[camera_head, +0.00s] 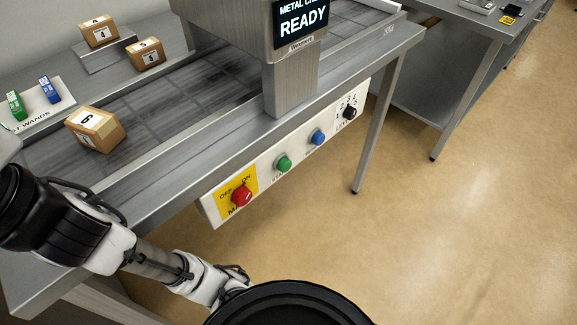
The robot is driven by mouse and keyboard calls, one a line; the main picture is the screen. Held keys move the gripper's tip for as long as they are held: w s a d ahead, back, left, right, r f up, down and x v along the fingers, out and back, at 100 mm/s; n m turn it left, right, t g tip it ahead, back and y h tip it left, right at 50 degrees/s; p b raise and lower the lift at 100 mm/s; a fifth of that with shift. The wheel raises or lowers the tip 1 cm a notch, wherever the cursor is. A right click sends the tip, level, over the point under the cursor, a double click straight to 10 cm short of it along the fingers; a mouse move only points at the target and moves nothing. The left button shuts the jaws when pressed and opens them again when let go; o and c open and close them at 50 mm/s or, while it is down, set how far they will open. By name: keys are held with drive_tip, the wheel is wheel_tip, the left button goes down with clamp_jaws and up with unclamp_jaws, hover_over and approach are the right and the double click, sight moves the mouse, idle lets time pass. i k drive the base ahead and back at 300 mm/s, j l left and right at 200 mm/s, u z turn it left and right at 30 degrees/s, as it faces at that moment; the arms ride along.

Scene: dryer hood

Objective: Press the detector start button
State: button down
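A pale control panel (262,176) runs along the front edge of the metal conveyor table. On it a round green button (283,163) sits above a small label that seems to begin "STA". To its right is a blue button (317,137) with an unreadable label. To its left a red knob (241,196) sits on a yellow plate marked OFF and ON. The detector hood (292,62) stands over the conveyor, and its dark screen (301,22) reads READY. My arm reaches in at lower left, apart from the buttons. My gripper does not show.
A black knob (350,112) is at the panel's right end. Numbered boxes, including box 6 (95,129), and a wand tray (44,107) with green and blue wands are at left. The floor (420,235) before the panel is clear. Another metal table (470,45) stands at upper right.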

sight(284, 164)
drive_tip(key=k+z, duration=0.15)
drive_tip(key=k, duration=0.25)
drive_tip(key=k+j+z, duration=0.1)
drive_tip(key=z, duration=0.3)
drive_tip(key=k+z, duration=0.2)
drive_tip(key=z, duration=0.2)
drive_tip(key=k+z, duration=0.2)
drive_tip(key=z, duration=0.2)
